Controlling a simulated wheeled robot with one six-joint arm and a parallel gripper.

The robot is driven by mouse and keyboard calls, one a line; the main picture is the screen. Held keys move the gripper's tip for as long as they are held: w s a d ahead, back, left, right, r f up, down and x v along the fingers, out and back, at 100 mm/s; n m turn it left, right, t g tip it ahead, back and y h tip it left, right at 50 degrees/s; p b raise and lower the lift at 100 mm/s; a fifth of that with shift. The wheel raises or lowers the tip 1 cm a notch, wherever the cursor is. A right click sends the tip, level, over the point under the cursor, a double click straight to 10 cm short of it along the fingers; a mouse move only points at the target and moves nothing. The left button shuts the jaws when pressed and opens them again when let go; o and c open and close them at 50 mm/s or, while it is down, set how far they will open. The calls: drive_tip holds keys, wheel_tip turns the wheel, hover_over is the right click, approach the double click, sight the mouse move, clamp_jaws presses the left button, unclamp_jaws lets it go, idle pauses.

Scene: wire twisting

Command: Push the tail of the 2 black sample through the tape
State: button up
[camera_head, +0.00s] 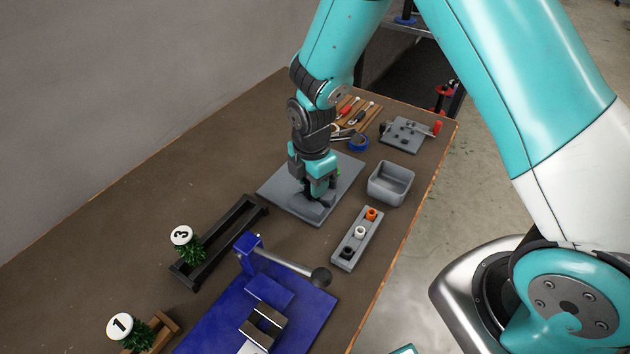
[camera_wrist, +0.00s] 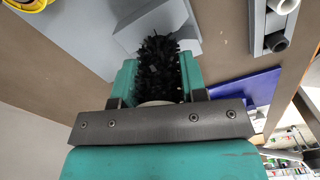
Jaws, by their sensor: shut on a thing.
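My gripper (camera_head: 318,194) points down over the grey plate (camera_head: 345,190) on the brown bench. In the wrist view my gripper (camera_wrist: 158,85) is shut on a black bristly sample (camera_wrist: 158,60), which sticks out beyond the fingers. A pale round edge (camera_wrist: 155,103) shows at the near end of the sample; no number can be read. In the head view my gripper hides the sample. A blue ring that looks like a tape roll (camera_head: 358,143) lies behind the plate. I cannot tell whether the sample's tail touches anything.
A grey bin (camera_head: 390,195) and a rack (camera_head: 347,256) with orange, white and black caps stand right of the plate. A blue press base (camera_head: 315,315) with a lever is in front. Green samples marked 3 (camera_head: 190,252) and 1 (camera_head: 138,336) stand at left.

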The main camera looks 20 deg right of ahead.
drive_tip(key=shift+s+d, duration=0.1)
idle(0.3)
drive_tip(key=shift+s+d, duration=0.65)
drive_tip(key=shift+s, duration=0.25)
wheel_tip(320, 180, up, 6)
drive_tip(key=p, duration=0.5)
idle(0.3)
